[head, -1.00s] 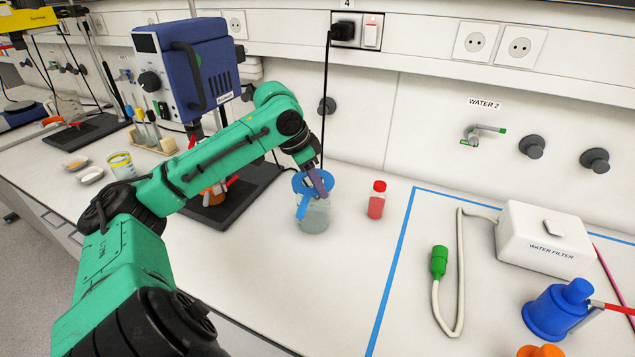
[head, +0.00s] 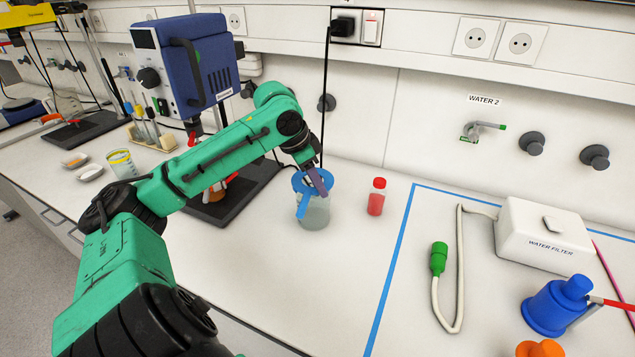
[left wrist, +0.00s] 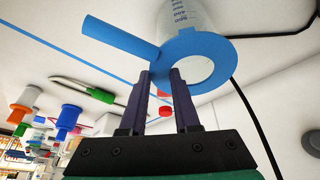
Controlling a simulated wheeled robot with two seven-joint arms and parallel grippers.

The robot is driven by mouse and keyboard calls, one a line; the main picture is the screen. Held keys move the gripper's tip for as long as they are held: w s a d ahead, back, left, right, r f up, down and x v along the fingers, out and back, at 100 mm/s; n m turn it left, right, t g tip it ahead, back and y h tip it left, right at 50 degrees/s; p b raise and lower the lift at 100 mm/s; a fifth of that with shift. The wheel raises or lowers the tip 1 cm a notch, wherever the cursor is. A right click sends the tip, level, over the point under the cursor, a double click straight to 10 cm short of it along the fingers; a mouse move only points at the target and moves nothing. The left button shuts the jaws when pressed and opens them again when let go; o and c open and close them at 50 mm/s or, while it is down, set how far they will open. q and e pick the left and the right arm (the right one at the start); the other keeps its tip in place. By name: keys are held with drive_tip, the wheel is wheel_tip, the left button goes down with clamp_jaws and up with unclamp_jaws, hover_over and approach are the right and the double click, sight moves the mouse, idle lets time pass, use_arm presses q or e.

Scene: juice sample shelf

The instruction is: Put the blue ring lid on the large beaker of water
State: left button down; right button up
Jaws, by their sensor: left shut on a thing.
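The blue ring lid (head: 300,184) is at the mouth of the large beaker of water (head: 315,215), its flat handle hanging down along the beaker's front left side. My left gripper (head: 319,182) is shut on the ring's edge. In the left wrist view, the fingers (left wrist: 162,74) meet the rim of the lid (left wrist: 207,46), and the marked beaker wall (left wrist: 192,14) shows behind the ring. I cannot tell whether the lid rests on the beaker's rim or is just above it. My right gripper is not in view.
A small red bottle (head: 376,197) stands just right of the beaker. A dark stand base (head: 215,208) with a blue device (head: 190,65) is to the left. A water filter (head: 543,238) and hose lie at right beyond blue tape. The counter front is clear.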

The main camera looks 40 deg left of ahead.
use_arm(q)
drive_tip(key=shift+f, duration=0.25)
drive_tip(key=c, duration=0.6)
unclamp_jaws()
drive_tip(key=shift+o, duration=0.2)
drive_tip(key=v, duration=1.4)
drive_tip(key=shift+r+p, duration=0.3)
drive_tip(key=shift+s, duration=0.1)
